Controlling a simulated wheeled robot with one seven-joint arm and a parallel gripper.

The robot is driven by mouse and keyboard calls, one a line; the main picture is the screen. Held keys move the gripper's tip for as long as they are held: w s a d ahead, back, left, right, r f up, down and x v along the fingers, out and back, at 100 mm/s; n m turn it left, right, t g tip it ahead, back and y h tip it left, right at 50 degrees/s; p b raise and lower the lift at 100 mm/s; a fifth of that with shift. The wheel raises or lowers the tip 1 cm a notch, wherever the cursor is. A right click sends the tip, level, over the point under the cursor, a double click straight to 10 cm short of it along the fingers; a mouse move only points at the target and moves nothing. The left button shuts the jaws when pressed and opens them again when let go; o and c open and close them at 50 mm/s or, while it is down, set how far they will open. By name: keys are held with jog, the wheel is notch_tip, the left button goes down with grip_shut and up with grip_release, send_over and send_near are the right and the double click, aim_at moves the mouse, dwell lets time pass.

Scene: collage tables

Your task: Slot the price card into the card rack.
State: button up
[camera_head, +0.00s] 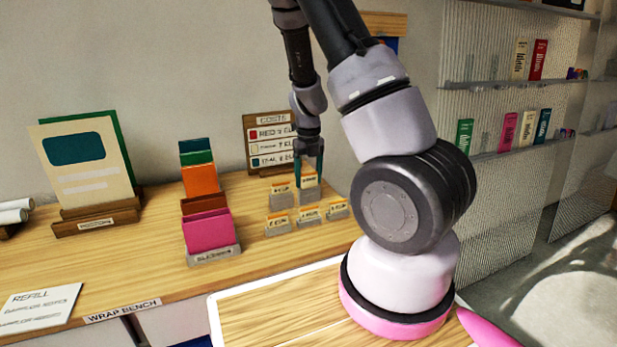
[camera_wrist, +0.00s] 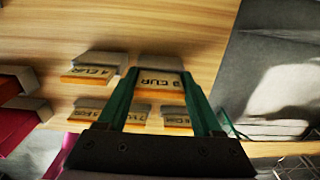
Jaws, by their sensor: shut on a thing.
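The price card (camera_head: 308,180) is a small cream card with an orange top edge. It is held upright between the teal fingers of my gripper (camera_head: 309,168). In the wrist view the card (camera_wrist: 162,82) shows a EUR price, upside down, between the two fingers (camera_wrist: 161,76). A grey holder of the card rack (camera_head: 309,197) lies directly below the card in the head view. I cannot tell whether the card's lower edge is inside its slot. Several other grey holders with price cards stand beside and in front, including one at the left (camera_head: 281,190) and one in front (camera_head: 309,217).
A rack of coloured folders (camera_head: 209,225) stands to the left on the wooden bench (camera_head: 130,265). A price board (camera_head: 268,140) leans at the wall behind. A poster stand (camera_head: 90,170) is further left. The neighbouring cards sit close to my gripper.

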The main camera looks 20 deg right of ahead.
jog(key=shift+f, duration=0.2)
jog(key=shift+f, duration=0.15)
jog(key=o, duration=1.3)
jog(key=shift+o, duration=0.2)
jog(key=s+r, duration=0.6)
jog(key=s, duration=0.1)
jog(key=shift+r, duration=0.3)
dwell(1.0)
